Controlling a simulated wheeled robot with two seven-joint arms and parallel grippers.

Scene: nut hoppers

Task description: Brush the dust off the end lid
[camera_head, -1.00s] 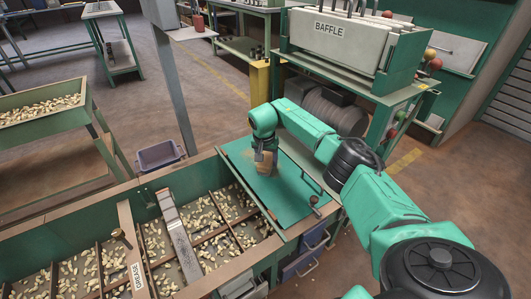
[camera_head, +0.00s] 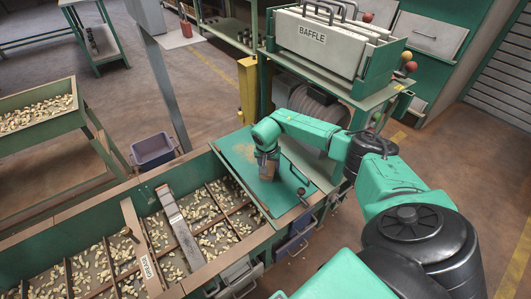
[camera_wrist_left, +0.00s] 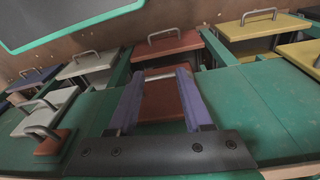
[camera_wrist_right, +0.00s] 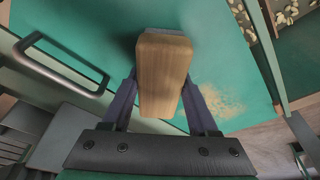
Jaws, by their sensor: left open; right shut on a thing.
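The end lid (camera_head: 283,195) is a flat green panel over the right end of the hopper, with a bar handle on its right side. A patch of tan dust (camera_head: 243,151) lies on its far left part, and dust (camera_wrist_right: 222,103) shows beside the brush in the right wrist view. My right gripper (camera_head: 267,161) points down over the lid, shut on the wooden handle of a brush (camera_wrist_right: 163,75). Whether the bristles touch the lid is hidden.
The hopper's trough (camera_head: 62,233) with nuts and dividers lies left of the lid. The lid's bar handle (camera_wrist_right: 62,68) stands up near the brush. A rack marked BAFFLE (camera_head: 313,38) is at the back right.

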